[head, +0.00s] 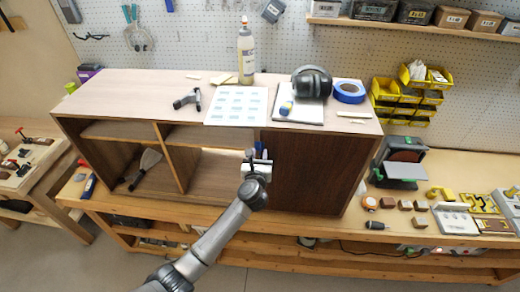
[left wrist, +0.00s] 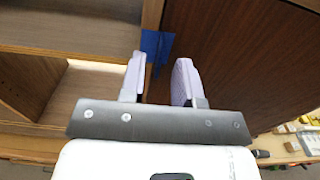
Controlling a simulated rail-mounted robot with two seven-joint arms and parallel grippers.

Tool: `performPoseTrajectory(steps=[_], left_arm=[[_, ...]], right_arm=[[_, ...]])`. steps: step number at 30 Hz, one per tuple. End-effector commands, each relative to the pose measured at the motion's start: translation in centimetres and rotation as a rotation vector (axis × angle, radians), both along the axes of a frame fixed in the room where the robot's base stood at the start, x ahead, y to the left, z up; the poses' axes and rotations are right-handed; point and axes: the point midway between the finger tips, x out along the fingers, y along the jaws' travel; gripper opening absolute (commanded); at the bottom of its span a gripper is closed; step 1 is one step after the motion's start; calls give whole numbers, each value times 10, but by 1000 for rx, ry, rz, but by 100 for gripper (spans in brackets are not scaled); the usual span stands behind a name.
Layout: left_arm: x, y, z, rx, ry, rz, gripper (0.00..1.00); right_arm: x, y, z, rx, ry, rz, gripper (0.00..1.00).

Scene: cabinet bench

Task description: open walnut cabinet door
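The walnut cabinet (head: 130,82) stands on the bench, with open shelves on the left and a dark brown door (head: 315,170) on the right. The door looks shut; it also fills the right of the left wrist view (left wrist: 240,60). A blue handle (left wrist: 155,45) sits at the door's left edge, by the divider; in the head view it is partly hidden. My left gripper (head: 258,158) is in front of this edge. In the left wrist view its two pale fingers (left wrist: 160,82) are apart, with the handle showing in the gap between them. I cannot tell if they touch it. My right gripper is not in view.
On the cabinet top are a glue bottle (head: 246,50), black earmuffs (head: 311,82), blue tape (head: 349,91), a clamp (head: 187,99) and papers.

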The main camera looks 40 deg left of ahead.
Motion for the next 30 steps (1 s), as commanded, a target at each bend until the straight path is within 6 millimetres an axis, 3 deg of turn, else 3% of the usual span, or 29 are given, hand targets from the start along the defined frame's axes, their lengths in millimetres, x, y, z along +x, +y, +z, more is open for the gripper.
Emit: performPoseTrajectory(steps=[7, 20, 30], left_arm=[[19, 12, 0, 1, 1, 0, 30], [23, 14, 0, 1, 0, -1, 30], [22, 14, 0, 1, 0, -1, 0]], right_arm=[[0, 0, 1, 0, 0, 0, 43], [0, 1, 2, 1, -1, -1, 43], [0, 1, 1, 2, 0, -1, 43]])
